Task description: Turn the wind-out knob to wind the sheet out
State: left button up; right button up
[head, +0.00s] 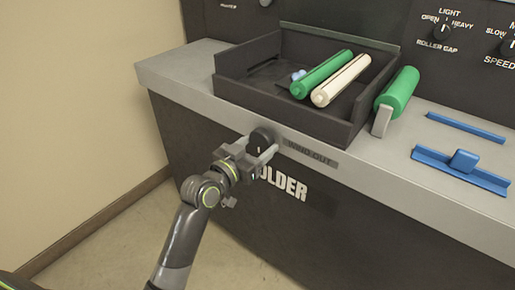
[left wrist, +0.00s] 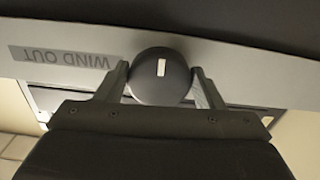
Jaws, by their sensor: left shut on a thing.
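The wind-out knob (head: 262,139) is a round dark knob on the front edge of the grey counter, left of the "WIND OUT" label (head: 310,154). In the left wrist view the knob (left wrist: 160,76) shows a short white mark on its face, roughly upright in that picture. My left gripper (head: 262,150) is shut on the knob, one finger on each side of it; its fingers also show in the left wrist view (left wrist: 160,88). No sheet can be made out in either view. My right gripper is not in view.
A black tray (head: 285,103) on the counter holds a green roller (head: 321,75), a cream roller (head: 341,80) and a small blue piece. Another green roller (head: 399,92) stands right of it. Blue parts (head: 460,168) lie farther right. A wall (head: 75,90) is at left.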

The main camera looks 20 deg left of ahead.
pick_arm(q)
jog(key=shift+f, duration=0.1)
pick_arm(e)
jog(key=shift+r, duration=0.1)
pick_arm(q)
jog(key=o, duration=1)
jog(key=shift+c, duration=0.2)
jog(key=v, duration=1.7)
jog(key=shift+s, duration=0.2)
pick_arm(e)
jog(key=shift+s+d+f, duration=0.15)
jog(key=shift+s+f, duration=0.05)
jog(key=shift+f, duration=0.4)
pick_arm(q)
jog(key=shift+a, duration=0.1)
